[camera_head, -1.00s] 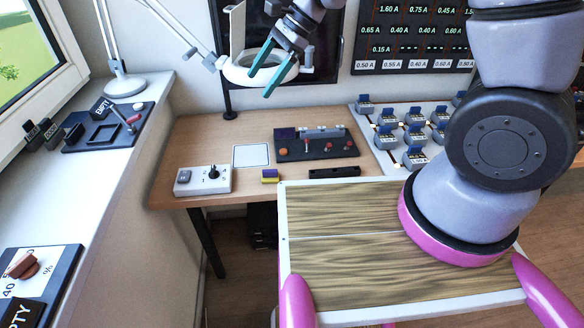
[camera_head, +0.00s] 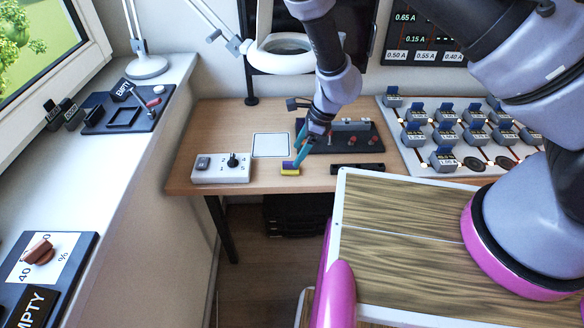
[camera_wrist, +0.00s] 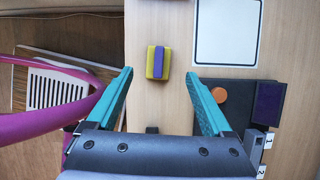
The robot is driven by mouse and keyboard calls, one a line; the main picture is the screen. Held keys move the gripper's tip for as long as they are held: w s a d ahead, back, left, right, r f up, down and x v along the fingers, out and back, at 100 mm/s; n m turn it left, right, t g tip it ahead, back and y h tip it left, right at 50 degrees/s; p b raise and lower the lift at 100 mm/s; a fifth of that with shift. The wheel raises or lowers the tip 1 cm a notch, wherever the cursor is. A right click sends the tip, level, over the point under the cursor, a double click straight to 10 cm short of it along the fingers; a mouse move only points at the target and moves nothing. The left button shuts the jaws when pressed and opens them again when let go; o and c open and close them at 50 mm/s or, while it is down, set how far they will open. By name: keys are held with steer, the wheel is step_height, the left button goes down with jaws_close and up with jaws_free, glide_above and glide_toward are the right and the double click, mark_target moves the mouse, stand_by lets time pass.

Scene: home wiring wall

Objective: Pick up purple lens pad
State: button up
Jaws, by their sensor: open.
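A small yellow block with a purple strip along its top (camera_wrist: 158,62) lies on the wooden table; in the head view the purple and yellow block (camera_head: 290,169) is near the table's front edge. It is the purple item nearest my gripper. My gripper (camera_wrist: 160,77) is open, with teal fingers. In the wrist view the block shows between and just beyond the fingertips. In the head view the gripper (camera_head: 299,152) points down beside the block; I cannot tell the remaining height. Nothing is held. A dark purple square (camera_wrist: 269,103) also shows on a black board.
The black board (camera_head: 350,140) with red knobs stands right of the block. A white square sheet (camera_head: 271,145) lies behind-left, and a white switch box (camera_head: 221,170) is at left. A black bar (camera_head: 357,168) lies to the right. A ring lamp (camera_head: 280,52) hangs above.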

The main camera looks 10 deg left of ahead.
mark_target(290, 162)
steer(key=shift+x, duration=3)
steer(key=shift+s+a, duration=0.1)
steer(key=shift+a, duration=0.05)
jaws_close()
steer(key=shift+r, duration=0.15)
step_height(290, 162, up, 10)
steer(key=shift+f, duration=0.1)
